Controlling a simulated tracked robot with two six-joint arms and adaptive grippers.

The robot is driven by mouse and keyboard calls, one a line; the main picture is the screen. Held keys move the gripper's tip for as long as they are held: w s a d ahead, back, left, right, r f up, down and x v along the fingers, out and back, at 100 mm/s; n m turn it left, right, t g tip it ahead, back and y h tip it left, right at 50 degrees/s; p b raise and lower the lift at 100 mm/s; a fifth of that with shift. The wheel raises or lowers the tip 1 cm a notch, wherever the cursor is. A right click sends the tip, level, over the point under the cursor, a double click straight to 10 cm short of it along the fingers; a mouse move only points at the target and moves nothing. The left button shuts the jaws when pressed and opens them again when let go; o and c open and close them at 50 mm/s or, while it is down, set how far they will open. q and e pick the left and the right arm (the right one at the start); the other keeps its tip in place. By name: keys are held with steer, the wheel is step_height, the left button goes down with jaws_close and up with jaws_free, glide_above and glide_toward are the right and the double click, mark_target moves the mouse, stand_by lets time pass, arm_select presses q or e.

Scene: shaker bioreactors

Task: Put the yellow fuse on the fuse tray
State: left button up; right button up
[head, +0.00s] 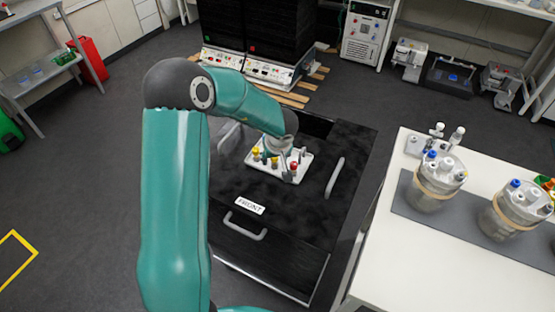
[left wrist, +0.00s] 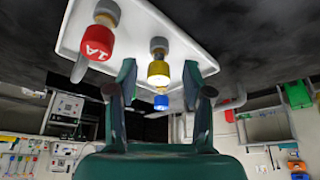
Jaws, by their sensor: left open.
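The white fuse tray (head: 262,167) lies on top of the black cart, with several small fuses on it. A yellow fuse (head: 274,162) shows near its middle and another yellow piece (head: 256,152) at its left. My left gripper (head: 290,161) is over the right part of the tray, pointing down; the arm hides part of the tray's far side. In the left wrist view the tray (left wrist: 185,42) is at the top. A yellow fuse (left wrist: 158,70) with a grey end appears between the open, apart fingers of my left gripper (left wrist: 160,78). I cannot tell whether they touch it.
A red fuse (left wrist: 97,42) marked 1A and a blue piece (left wrist: 161,102) are close by. The black cart (head: 290,215) has grey handles and a FRONT label (head: 250,206). A white table (head: 385,255) with bottles (head: 437,185) stands at the right.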

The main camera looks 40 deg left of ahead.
arm_select(q)
steer(key=v, duration=1)
steer(key=shift+r, duration=0.2)
steer(key=shift+d, duration=0.1)
